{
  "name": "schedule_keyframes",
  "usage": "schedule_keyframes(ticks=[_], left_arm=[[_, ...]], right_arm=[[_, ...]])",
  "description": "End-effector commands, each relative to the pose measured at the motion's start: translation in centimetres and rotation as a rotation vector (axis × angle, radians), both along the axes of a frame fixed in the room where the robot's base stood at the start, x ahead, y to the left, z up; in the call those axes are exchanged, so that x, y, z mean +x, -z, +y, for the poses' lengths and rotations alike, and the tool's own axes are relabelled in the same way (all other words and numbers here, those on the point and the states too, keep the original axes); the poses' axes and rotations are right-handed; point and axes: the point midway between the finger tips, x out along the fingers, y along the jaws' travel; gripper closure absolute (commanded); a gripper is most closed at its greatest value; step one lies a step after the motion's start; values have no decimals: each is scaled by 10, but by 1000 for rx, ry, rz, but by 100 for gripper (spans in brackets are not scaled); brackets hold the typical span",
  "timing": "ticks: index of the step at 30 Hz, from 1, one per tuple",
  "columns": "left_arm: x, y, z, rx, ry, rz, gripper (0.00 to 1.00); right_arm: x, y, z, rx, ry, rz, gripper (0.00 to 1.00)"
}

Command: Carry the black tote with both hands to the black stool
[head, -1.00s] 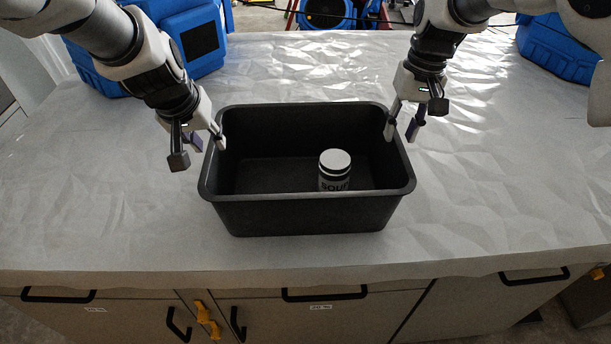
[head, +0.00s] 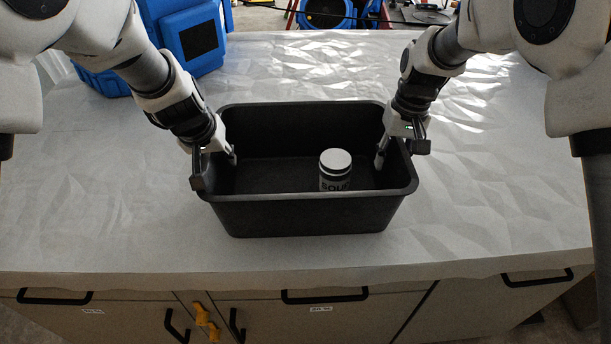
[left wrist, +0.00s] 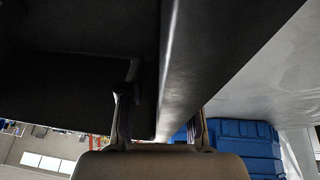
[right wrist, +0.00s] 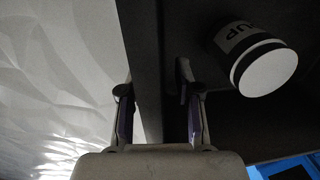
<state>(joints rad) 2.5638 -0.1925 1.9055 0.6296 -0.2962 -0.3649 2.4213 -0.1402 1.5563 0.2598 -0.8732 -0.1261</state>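The black tote (head: 310,217) stands upright on the white-covered counter, with a white-lidded soup can (head: 335,162) inside. My left gripper (head: 215,170) is open astride the tote's left wall, one finger inside and one outside. In the left wrist view the wall (left wrist: 178,60) runs between its spread fingers. My right gripper (head: 400,154) is open astride the right wall in the same way. In the right wrist view that wall (right wrist: 146,60) lies between its fingers, with a gap on the inner side. The black stool is not in view.
The counter (head: 500,190) is clear on both sides of the tote and in front of it. A blue case (head: 185,40) stands at the back left. Drawers and doors with black handles (head: 325,296) line the counter's front.

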Motion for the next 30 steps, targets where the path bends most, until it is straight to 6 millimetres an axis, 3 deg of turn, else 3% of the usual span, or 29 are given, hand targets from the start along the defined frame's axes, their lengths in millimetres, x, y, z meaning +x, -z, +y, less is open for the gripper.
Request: schedule_keyframes(ticks=[9,11,12,13,25,30], left_arm=[[2,3,0,0,0,-1,67],[2,3,0,0,0,-1,84],[2,3,0,0,0,-1,99],[2,3,0,0,0,-1,100],[2,1,0,0,0,-2,100],[2,-12,0,0,0,-3,100]], right_arm=[[0,4,0,0,0,0,67],[0,4,0,0,0,0,84],[0,4,0,0,0,0,99],[0,4,0,0,0,0,100],[0,2,0,0,0,-2,100],[1,-11,0,0,0,-2,100]])
